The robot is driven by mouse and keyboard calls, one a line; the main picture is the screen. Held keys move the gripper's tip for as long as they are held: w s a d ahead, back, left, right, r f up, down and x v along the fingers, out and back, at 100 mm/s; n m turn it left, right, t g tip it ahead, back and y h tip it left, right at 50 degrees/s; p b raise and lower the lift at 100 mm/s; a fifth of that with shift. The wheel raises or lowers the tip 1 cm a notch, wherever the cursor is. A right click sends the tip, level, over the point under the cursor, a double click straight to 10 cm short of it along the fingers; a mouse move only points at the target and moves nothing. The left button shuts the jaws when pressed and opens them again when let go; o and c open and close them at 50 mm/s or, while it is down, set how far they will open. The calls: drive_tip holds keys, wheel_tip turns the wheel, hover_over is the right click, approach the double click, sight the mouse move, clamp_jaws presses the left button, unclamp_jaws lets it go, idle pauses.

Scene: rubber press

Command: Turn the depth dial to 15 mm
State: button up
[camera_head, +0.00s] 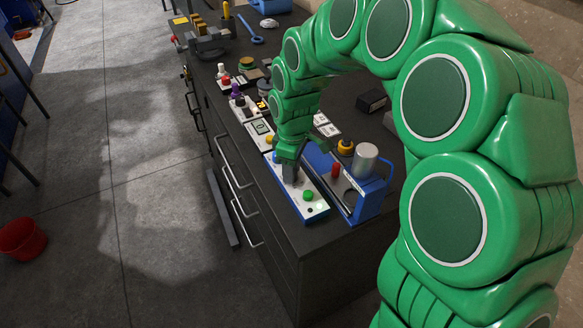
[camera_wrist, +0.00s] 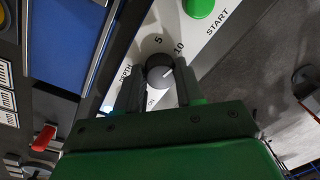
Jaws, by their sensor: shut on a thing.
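The depth dial (camera_wrist: 158,74) is a small dark round knob with a pale pointer line, on a white panel (camera_wrist: 228,40). The marks 5 and 10 show beside it in the wrist view; the pointer line slants up and right, roughly towards the 10 side. A 15 mark is not visible, perhaps hidden by a finger. My gripper (camera_wrist: 157,78) is shut on the dial, one finger on each side.
A green START button (camera_head: 308,195) sits on the same panel near the dial. A blue frame with a grey cylinder (camera_head: 364,160) and a red handle (camera_head: 335,169) stand to the right. Other devices line the dark bench behind. A red bucket (camera_head: 22,238) is on the floor.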

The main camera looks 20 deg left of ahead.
drive_tip(key=m, duration=0.5)
drive_tip(key=shift+m, duration=0.3)
drive_tip(key=m, duration=0.5)
drive_tip(key=shift+d+m+y, duration=0.1)
drive_tip(key=shift+m+y, duration=0.2)
drive_tip(key=shift+m, duration=0.1)
drive_tip(key=o, duration=1)
drive_tip(key=shift+o, duration=0.2)
drive_tip(key=shift+r, duration=0.15)
drive_tip(key=r, duration=0.7)
drive_tip(key=shift+w+d+r, duration=0.1)
drive_tip(key=shift+d+r, duration=0.1)
drive_tip(key=shift+r, duration=0.1)
